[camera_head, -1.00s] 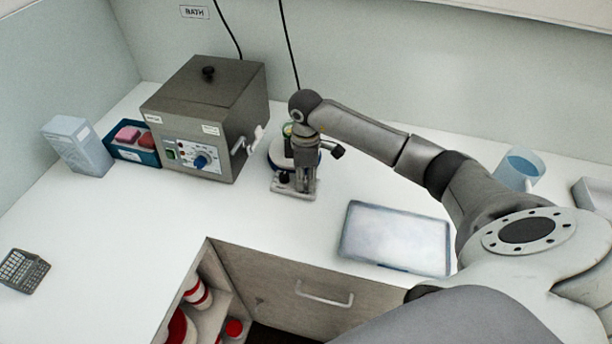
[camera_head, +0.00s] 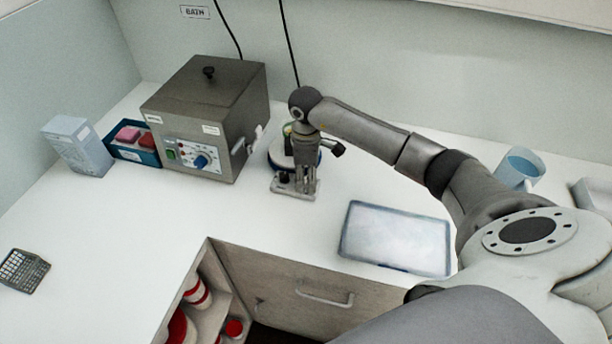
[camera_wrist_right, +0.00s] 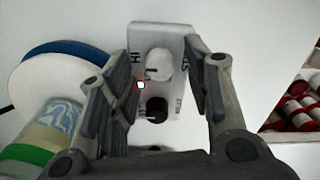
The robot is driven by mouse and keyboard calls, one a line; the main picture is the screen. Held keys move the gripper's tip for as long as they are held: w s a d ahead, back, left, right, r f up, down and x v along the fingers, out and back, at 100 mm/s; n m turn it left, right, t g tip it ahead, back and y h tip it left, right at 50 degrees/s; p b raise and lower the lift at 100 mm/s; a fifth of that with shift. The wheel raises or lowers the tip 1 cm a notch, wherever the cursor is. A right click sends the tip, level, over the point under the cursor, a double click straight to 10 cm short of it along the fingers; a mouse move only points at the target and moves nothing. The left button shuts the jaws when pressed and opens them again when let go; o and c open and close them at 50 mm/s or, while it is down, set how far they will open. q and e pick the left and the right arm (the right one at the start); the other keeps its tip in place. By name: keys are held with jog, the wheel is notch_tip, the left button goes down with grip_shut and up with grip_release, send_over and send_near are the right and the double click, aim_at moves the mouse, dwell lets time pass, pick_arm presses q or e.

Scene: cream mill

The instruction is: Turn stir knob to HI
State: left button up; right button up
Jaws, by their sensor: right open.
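The stirrer's grey control panel (camera_wrist_right: 175,38) shows in the right wrist view, with a white knob (camera_wrist_right: 158,62) and a dark knob (camera_wrist_right: 157,112). "HI" is printed left of the white knob; the lettering on its right is partly hidden. A short dark mark sits on the white knob's left side. The panel front (camera_head: 292,190) also shows in the head view. My right gripper (camera_wrist_right: 162,68) is open, its fingers on either side of the white knob, with visible gaps; I cannot tell contact. In the head view my right gripper (camera_head: 304,188) points down over the panel. My left gripper is not in view.
The stirrer's round white plate with a blue rim (camera_wrist_right: 40,75) carries a container with a green band (camera_wrist_right: 25,154). A grey bath (camera_head: 205,110) stands left of the stirrer, a tray (camera_head: 395,238) lies to the right.

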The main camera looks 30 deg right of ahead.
aim_at(306, 180)
notch_tip(306, 180, up, 11)
jog(key=shift+r, duration=0.2)
dwell(0.6)
